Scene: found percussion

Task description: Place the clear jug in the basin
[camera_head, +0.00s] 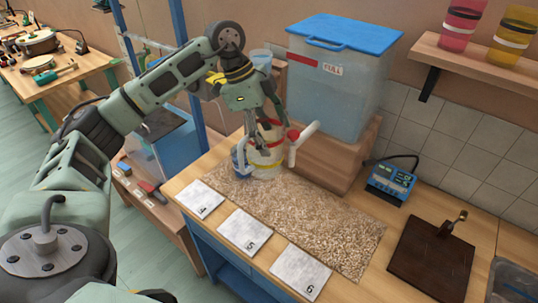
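A pale, see-through jug (266,158) with coloured bands stands upright at the far left end of the speckled brown mat (320,220). A blue item (240,157) sits against the jug's left side. I cannot identify a basin for certain. My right gripper is out of view.
A big clear tank with a blue lid (335,85) stands on a wooden block behind the mat. Numbered tiles (245,231) line the mat's front. A blue device (390,182), a dark board (430,260) and a cut-off clear container (512,282) are at right.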

